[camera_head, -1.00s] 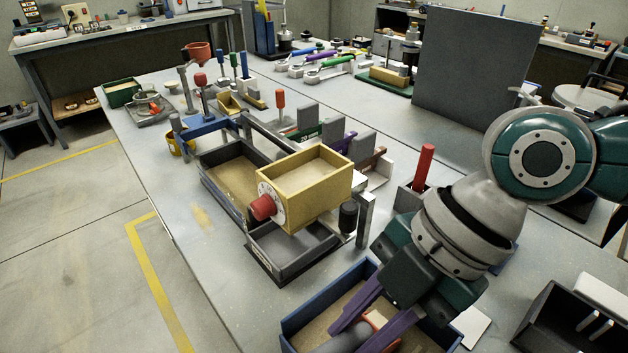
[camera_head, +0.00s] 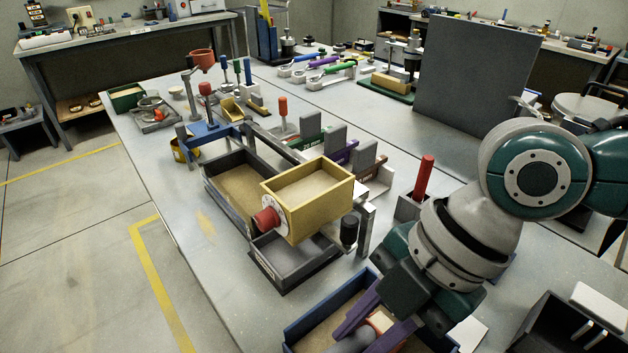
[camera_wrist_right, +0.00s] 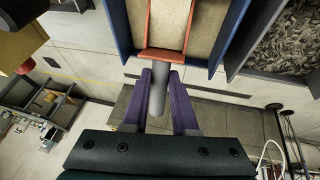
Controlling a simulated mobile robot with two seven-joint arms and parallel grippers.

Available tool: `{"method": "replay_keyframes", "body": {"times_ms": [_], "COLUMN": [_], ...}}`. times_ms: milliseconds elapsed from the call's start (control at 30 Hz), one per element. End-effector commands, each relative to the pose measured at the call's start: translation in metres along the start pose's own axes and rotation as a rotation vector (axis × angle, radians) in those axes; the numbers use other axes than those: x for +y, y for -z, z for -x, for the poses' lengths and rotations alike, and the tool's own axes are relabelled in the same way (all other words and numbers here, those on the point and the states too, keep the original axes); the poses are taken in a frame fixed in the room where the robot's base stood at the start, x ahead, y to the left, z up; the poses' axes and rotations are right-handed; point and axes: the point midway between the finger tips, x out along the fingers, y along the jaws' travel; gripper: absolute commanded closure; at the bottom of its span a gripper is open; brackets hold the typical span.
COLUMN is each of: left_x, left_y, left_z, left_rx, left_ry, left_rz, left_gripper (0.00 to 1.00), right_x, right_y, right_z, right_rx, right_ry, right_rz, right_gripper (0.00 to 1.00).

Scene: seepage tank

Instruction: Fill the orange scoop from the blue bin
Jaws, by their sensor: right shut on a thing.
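The orange scoop (camera_wrist_right: 151,54) sits in the blue bin (camera_wrist_right: 121,30), among pale brown sand. In the right wrist view, speckled sand-like material shows between the scoop's walls. My right gripper (camera_wrist_right: 161,72) has purple fingers shut on the scoop's grey handle (camera_wrist_right: 158,95). In the head view the blue bin (camera_head: 300,328) is at the bottom edge, partly cut off. My right gripper (camera_head: 357,338) reaches down into it, and only a bit of the orange scoop (camera_head: 381,321) shows between the fingers. My left gripper is not in view.
A yellow box of sand (camera_head: 318,212) with a red knob stands over a dark tray (camera_head: 290,275), behind the bin. A grey holder with a red handle (camera_head: 424,178) stands close to my right arm. A black bin (camera_head: 560,325) is at the lower right.

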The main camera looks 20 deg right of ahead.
Motion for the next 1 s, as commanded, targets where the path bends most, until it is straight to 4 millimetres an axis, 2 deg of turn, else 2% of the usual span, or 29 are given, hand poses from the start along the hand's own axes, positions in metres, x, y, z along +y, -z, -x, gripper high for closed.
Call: {"method": "replay_keyframes", "body": {"times_ms": [33, 700, 1000], "left_x": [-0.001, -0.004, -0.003], "left_y": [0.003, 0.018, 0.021], "left_z": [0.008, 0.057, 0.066], "left_rx": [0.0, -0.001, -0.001], "left_ry": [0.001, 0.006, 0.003], "left_rz": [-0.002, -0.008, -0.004], "left_gripper": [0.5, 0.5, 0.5], "right_x": [0.002, 0.006, 0.007], "right_y": [0.003, 0.015, 0.016], "right_z": [0.006, 0.029, 0.033], "right_rx": [-0.009, -0.158, -0.198], "right_ry": [-0.001, -0.001, -0.003], "right_rz": [0.003, 0.033, 0.04], "right_gripper": [1.0, 1.0, 1.0]}}
